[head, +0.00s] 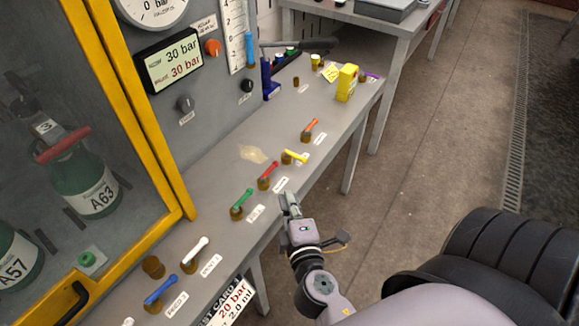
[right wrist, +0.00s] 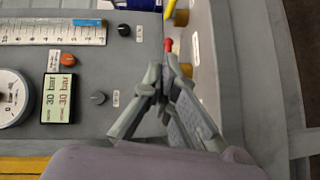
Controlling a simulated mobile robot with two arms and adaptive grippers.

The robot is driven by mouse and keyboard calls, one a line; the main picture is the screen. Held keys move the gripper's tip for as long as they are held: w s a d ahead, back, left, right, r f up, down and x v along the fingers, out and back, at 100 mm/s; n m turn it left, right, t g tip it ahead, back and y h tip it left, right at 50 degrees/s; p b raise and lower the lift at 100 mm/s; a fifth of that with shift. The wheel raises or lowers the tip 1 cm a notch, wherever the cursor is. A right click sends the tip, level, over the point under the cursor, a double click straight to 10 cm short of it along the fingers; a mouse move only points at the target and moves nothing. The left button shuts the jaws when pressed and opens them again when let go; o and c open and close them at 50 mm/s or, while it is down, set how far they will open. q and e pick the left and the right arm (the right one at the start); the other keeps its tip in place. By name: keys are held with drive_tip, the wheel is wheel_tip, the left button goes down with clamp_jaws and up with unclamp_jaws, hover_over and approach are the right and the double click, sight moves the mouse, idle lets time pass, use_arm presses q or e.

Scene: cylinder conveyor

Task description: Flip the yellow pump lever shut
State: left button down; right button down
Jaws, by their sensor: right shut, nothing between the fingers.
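The yellow pump lever (head: 296,156) sits on a brass valve on the grey bench, between the red lever and the orange lever. Its handle points right and slightly down toward the bench's front edge, at an angle to the neighbouring handles. In the right wrist view, part of a yellow handle (right wrist: 169,9) shows at the top edge, beyond a red lever tip (right wrist: 168,44). My right gripper (head: 288,200) is shut and empty by the bench's front edge, nearer than the yellow lever and apart from it. My left gripper is not in view.
The red lever (head: 269,170), green lever (head: 243,197), white lever (head: 198,247), blue lever (head: 160,289) and orange lever (head: 309,127) stand along the same bench. A yellow box (head: 346,84) stands farther back. A yellow-framed cabinet (head: 150,130) borders the left.

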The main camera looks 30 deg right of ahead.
drive_tip(key=shift+d+f, duration=0.1)
drive_tip(key=shift+d, duration=0.1)
drive_tip(key=p, duration=0.3)
approach(287, 151)
drive_tip(key=shift+w+a+r, duration=0.25)
drive_tip(key=shift+w+a, duration=0.8)
drive_tip(key=shift+w, duration=0.2)
drive_tip(key=shift+w+d+f+p, duration=0.15)
drive_tip(key=shift+w+d+p, duration=0.1)
drive_tip(key=shift+d, duration=0.3)
drive_tip(key=shift+w+d+f+p, duration=0.1)
drive_tip(key=shift+w+d+f, duration=0.15)
drive_tip(key=shift+d, duration=0.3)
drive_tip(key=shift+w+d+f, duration=0.1)
drive_tip(key=shift+w+d, duration=0.05)
drive_tip(key=shift+d, duration=0.25)
drive_tip(key=shift+w+d+f, duration=0.1)
drive_tip(key=shift+w+d, duration=0.05)
drive_tip(key=shift+d, duration=0.2)
